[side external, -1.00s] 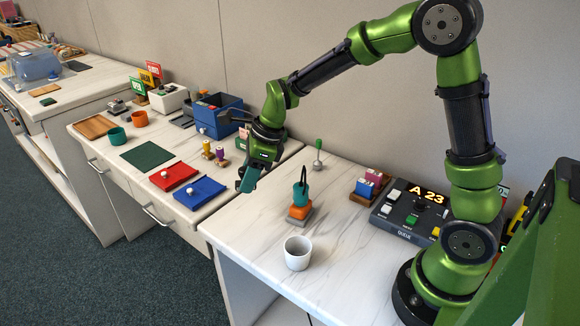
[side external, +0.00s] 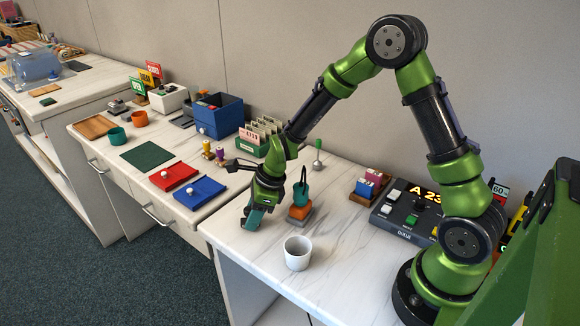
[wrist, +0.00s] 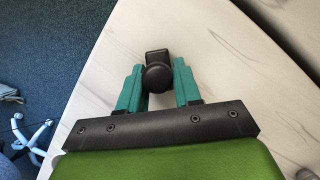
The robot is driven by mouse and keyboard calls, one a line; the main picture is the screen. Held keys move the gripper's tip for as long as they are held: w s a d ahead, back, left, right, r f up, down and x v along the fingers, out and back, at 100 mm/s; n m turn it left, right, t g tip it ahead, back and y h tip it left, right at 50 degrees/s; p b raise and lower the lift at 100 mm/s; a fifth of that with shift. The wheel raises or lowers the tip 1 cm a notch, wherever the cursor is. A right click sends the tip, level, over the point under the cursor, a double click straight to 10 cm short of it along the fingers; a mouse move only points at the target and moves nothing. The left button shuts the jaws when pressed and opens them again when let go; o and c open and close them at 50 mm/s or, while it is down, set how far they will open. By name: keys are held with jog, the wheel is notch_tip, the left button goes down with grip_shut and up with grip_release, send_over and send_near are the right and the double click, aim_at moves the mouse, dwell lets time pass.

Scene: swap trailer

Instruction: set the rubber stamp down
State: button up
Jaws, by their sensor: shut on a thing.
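The rubber stamp (wrist: 157,77) is black with a round knob. In the wrist view it sits between the two teal fingers of my gripper (wrist: 158,66), which is shut on it. In the side view my gripper (side external: 252,218) points down, low over the marble counter (side external: 335,200) and near its front left edge. The stamp is mostly hidden by the fingers there. I cannot tell whether its base touches the counter.
A white cup (side external: 297,254) stands in front of my gripper to the right. A teal and orange item on a grey base (side external: 300,208) is close on the right. The blue tray (side external: 200,192) and red tray (side external: 174,176) lie on the left counter. The carpet (wrist: 40,60) shows beyond the edge.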

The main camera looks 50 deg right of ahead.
jog(key=o, duration=1)
jog(key=shift+f, duration=0.1)
jog(key=shift+o, duration=0.2)
jog(key=s+d+r+n+t, duration=0.1)
jog(key=s+r+n, duration=0.4)
jog(key=r, duration=0.5)
jog(key=s+d+r+n+t, duration=0.1)
jog(key=s+r+n, duration=0.4)
jog(key=r, duration=0.5)
jog(key=s+r+n+t+h, duration=0.1)
jog(key=s+r+n, duration=0.3)
jog(key=s+n, duration=0.6)
jog(key=n+t, duration=0.1)
jog(key=n, duration=0.2)
jog(key=shift+w+d, duration=0.1)
